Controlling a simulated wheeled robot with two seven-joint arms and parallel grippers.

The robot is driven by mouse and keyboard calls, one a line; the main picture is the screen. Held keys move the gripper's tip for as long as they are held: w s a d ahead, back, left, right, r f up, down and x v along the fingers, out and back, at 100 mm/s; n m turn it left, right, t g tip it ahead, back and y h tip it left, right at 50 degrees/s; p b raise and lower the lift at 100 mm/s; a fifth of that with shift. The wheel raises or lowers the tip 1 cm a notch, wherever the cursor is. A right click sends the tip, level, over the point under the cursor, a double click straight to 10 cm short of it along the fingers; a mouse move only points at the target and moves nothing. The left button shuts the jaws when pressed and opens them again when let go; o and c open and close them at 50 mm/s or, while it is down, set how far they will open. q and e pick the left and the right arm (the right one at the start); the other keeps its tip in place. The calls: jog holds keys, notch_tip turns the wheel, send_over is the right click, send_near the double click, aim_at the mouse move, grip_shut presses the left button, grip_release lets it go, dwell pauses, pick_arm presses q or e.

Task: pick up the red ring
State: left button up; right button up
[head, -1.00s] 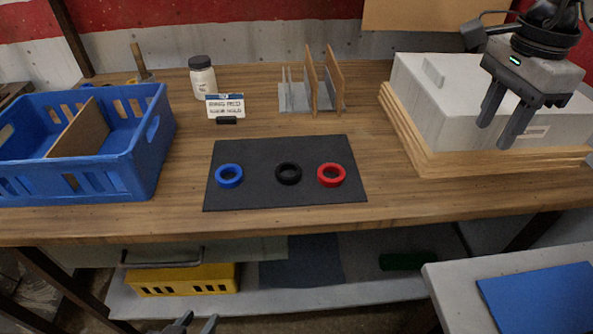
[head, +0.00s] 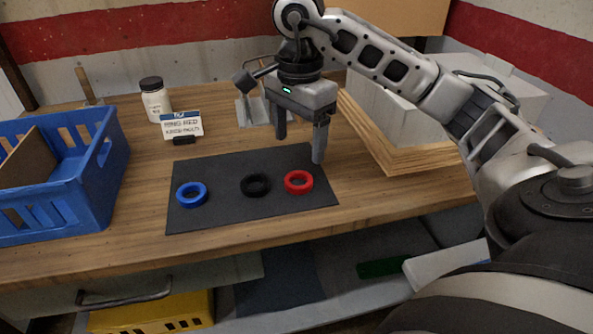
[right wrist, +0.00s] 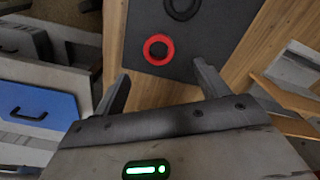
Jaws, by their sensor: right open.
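The red ring (head: 299,182) lies flat on the right part of a dark mat (head: 220,222), with the black ring (head: 255,185) to its left and the blue ring (head: 191,195) farther left. My right gripper (head: 298,150) is open and empty above the back right part of the mat, a little behind the red ring. In the right wrist view the red ring (right wrist: 158,49) shows beyond and between the open fingers (right wrist: 160,90), apart from both. My left gripper is not in view.
A blue crate (head: 95,190) stands at the left. A white jar (head: 156,104) and a label sign (head: 181,125) stand behind the mat. A slotted rack (head: 248,112) is behind my right gripper. A pale box on boards (head: 385,150) stands at the right.

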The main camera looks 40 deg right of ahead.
aim_at(300, 178)
jog(key=f, duration=0.8)
jog(key=shift+s+d, duration=0.1)
jog(key=shift+d, duration=0.1)
jog(key=shift+r, duration=0.1)
jog(key=c, duration=1.1)
